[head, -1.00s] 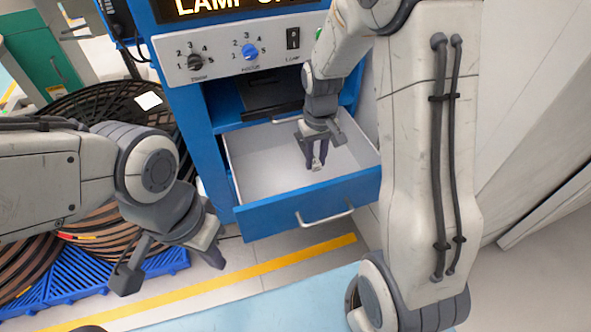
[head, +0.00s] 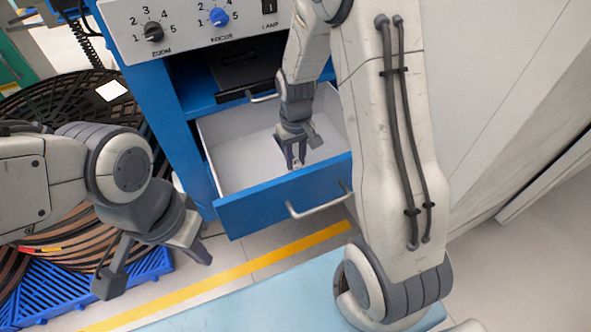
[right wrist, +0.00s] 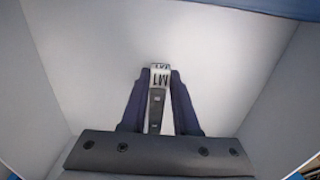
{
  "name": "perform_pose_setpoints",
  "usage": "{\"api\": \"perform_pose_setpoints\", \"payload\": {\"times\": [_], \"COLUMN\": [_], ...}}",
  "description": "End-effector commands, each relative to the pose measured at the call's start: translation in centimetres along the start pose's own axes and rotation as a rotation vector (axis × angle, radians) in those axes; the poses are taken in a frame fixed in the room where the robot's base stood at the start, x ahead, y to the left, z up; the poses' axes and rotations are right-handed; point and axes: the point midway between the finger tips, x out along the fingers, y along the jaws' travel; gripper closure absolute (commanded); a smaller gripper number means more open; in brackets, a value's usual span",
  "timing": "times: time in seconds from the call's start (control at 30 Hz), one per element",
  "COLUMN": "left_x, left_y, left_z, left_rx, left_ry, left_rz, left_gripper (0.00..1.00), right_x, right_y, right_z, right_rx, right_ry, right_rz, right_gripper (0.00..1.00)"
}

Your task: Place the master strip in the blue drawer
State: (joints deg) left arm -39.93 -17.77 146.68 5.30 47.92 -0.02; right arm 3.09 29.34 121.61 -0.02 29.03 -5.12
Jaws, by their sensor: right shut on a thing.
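My right gripper (head: 293,164) is inside the open blue drawer (head: 285,197), near its front panel, fingers pointing down. In the right wrist view this gripper (right wrist: 158,100) is shut on the master strip (right wrist: 160,77), a narrow pale piece with a dark section and a label reading "M1". The drawer's light interior (right wrist: 95,60) surrounds it. I cannot tell whether the strip touches the drawer floor. In the head view the strip is mostly hidden by the fingers. My left gripper (head: 152,268) is open and empty, left of the drawer, above the floor.
The blue cabinet has a control panel (head: 190,30) with knobs above a dark shelf recess (head: 245,75). A large dark reel (head: 75,95) and a blue pallet (head: 50,295) stand at left. A yellow line (head: 230,275) crosses the floor below the drawer.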

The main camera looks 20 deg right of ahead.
Motion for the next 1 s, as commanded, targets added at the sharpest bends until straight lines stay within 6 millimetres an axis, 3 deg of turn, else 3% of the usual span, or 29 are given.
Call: {"api": "perform_pose_setpoints", "payload": {"times": [0.1,0.2,0.57,0.6,0.67,1.0], "left_x": [1.5,2.0,1.9,1.9,1.9,1.9], "left_y": [-0.1,-0.1,-0.1,-0.1,-0.1,-0.1], "left_z": [0.1,0.1,0.1,0.1,0.1,0.1], "left_rx": [0.0,0.0,0.0,0.0,0.0,0.0], "left_ry": [0.0,0.0,0.0,0.0,0.0,0.0], "left_rz": [0.0,0.0,0.0,0.0,0.0,0.0], "left_gripper": [1.0,1.0,1.0,1.0,1.0,1.0], "right_x": [2.7,3.8,4.0,4.0,4.0,3.8], "right_y": [0.1,0.1,0.1,0.1,0.1,0.1], "right_z": [0.1,0.1,0.1,0.1,0.1,0.0], "right_rx": [0.002,0.002,0.002,0.002,0.002,0.002], "right_ry": [-0.004,-0.002,-0.001,-0.001,0.0,0.0], "right_rz": [0.0,0.0,0.0,0.0,0.0,0.0], "right_gripper": [1.0,1.0,1.0,0.67,0.44,0.41]}}
